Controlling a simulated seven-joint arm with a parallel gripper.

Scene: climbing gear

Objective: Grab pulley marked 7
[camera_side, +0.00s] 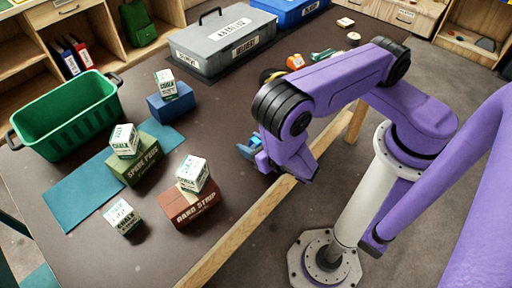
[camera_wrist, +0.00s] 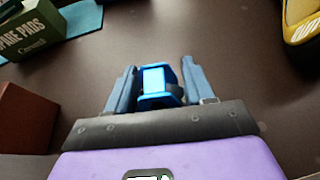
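A small blue pulley-like piece (camera_wrist: 158,82) with a pale, bright middle sits between the two fingers of my gripper (camera_wrist: 160,85) in the wrist view. No number on it can be read. The fingers are apart, one on each side of it. Whether they press on it or leave a thin gap cannot be told. In the side view my gripper (camera_side: 255,150) is low over the table near its wooden front edge, and my arm hides part of this area.
Chalk boxes stand on a red block (camera_side: 188,206), a green block (camera_side: 134,170) and a blue block (camera_side: 172,106); another chalk box (camera_side: 122,218) is on the table. A green bin (camera_side: 68,120) and grey toolbox (camera_side: 222,40) are farther back. A yellow item (camera_wrist: 302,22) lies at upper right.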

